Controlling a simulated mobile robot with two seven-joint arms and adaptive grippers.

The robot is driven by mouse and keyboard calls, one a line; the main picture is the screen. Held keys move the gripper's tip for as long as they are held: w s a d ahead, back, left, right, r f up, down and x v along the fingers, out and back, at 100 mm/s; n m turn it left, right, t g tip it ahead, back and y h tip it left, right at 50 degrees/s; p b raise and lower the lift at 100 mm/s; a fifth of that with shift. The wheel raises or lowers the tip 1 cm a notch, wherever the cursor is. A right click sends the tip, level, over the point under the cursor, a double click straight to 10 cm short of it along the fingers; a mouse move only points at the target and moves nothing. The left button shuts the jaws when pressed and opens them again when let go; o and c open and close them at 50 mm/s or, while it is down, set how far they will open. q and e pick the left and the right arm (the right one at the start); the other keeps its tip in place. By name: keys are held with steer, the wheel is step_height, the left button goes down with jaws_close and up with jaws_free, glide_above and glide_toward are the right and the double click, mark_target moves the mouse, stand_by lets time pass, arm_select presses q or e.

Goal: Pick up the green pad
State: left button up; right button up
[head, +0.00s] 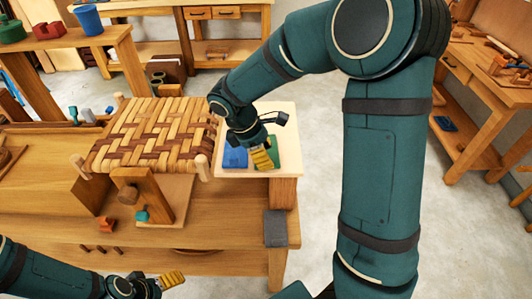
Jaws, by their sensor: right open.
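The green pad (272,150) lies on a pale board (287,122) at the right end of the workbench, partly hidden by my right gripper. My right gripper (262,160) has yellow fingers and is open, pointing down over the green pad. I cannot tell whether the fingers touch it. A blue pad (235,157) lies just left of the green pad. My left gripper (172,280) is low at the left, in front of the bench and far from the pads; its finger gap does not show clearly.
A stool with a woven bark seat (150,135) stands on the bench left of the pads. A grey cloth (275,228) hangs at the bench's front right edge. A blue cup (88,20) stands on a back-left table. Open floor lies right of the bench.

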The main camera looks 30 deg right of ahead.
steer(key=shift+x, duration=1.1)
jaws_close()
steer(key=shift+r, duration=0.15)
